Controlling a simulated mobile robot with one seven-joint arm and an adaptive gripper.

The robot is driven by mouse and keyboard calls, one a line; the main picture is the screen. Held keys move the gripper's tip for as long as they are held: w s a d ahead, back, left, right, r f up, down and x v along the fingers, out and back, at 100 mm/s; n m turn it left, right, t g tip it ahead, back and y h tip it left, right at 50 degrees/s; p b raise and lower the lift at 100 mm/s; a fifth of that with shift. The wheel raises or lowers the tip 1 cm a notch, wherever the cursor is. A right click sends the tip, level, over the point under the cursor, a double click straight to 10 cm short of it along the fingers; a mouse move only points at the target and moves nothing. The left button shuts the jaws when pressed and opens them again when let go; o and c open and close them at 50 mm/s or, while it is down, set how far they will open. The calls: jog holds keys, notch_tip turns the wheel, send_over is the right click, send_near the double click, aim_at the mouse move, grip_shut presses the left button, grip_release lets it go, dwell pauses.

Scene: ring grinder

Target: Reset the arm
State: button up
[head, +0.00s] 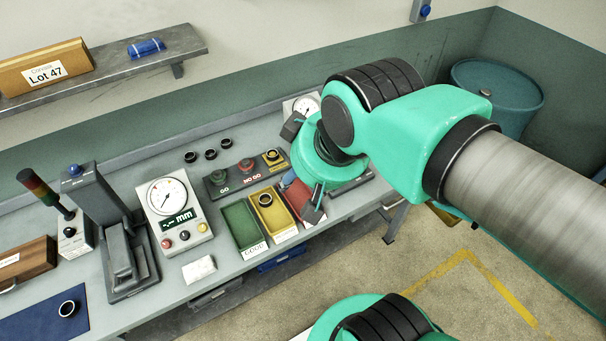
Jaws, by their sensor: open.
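My green arm reaches in from the right in the head view, and my gripper (300,170) hangs over the right part of the workbench (225,283). Its two dark fingers are spread wide apart and I see nothing between them. The wrist hides part of the red bin (303,199) and the bench behind it. I cannot tell the exact height of the fingers above the bench.
A green bin (240,222) and a yellow bin (270,215) holding a ring stand beside the red one. Several rings lie behind the GO/NO GO panel (245,173). A gauge box (172,210) and a grey press (125,250) stand left. A blue barrel (497,90) is back right.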

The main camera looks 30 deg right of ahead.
jog(key=shift+f, duration=0.1)
dwell(0.3)
notch_tip(320, 180, down, 8)
jog(key=b, duration=0.7)
jog(key=shift+b, duration=0.4)
